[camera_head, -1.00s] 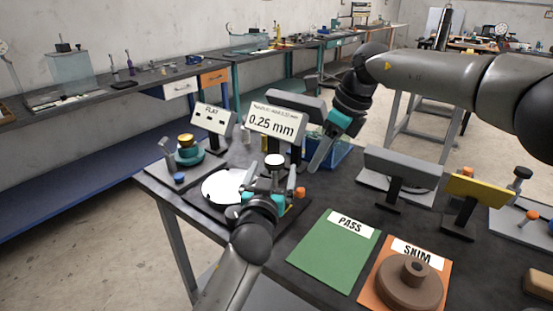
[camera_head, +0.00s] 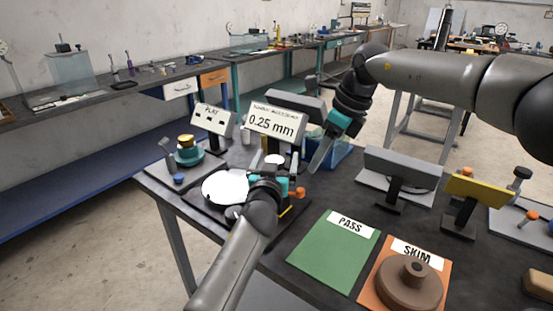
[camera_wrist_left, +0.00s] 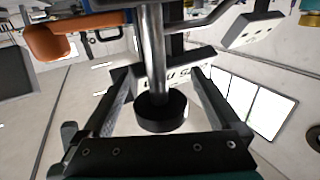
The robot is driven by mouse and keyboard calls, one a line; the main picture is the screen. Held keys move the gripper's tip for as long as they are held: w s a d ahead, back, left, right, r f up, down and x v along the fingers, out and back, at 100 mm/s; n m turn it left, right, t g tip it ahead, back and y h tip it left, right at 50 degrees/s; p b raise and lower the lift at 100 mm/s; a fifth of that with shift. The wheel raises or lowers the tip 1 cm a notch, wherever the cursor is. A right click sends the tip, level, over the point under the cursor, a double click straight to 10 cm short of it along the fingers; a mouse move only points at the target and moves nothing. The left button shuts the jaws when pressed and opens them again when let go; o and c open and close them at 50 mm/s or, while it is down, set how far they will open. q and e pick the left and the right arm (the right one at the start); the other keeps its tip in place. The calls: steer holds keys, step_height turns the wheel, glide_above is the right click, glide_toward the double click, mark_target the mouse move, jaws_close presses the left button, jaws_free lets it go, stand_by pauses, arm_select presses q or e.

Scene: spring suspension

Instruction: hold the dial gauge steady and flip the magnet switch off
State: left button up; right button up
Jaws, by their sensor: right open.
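The dial gauge stand is on a dark base at the table's left; its pale round top (camera_head: 274,160) shows just beyond my left gripper (camera_head: 272,184). An orange knob (camera_head: 297,192), which may be the magnet switch, sticks out at its right. In the left wrist view, my left gripper (camera_wrist_left: 168,80) is open, with its fingers on either side of a metal rod (camera_wrist_left: 155,50) and black round end (camera_wrist_left: 162,111). Contact is unclear. An orange lever (camera_wrist_left: 58,42) is at upper left. My right gripper (camera_head: 322,152) is open and empty beyond the stand.
A white disc (camera_head: 224,187) lies left of my left gripper. The 0.25 mm display (camera_head: 272,122) and blue bin (camera_head: 338,156) stand behind. The green PASS mat (camera_head: 332,258) is bare; a brown ring part (camera_head: 408,287) sits on the SKIM mat (camera_head: 440,262).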

arm_select(q)
jaws_close()
stand_by(0.6)
arm_select(e)
steer(key=shift+c, duration=0.3)
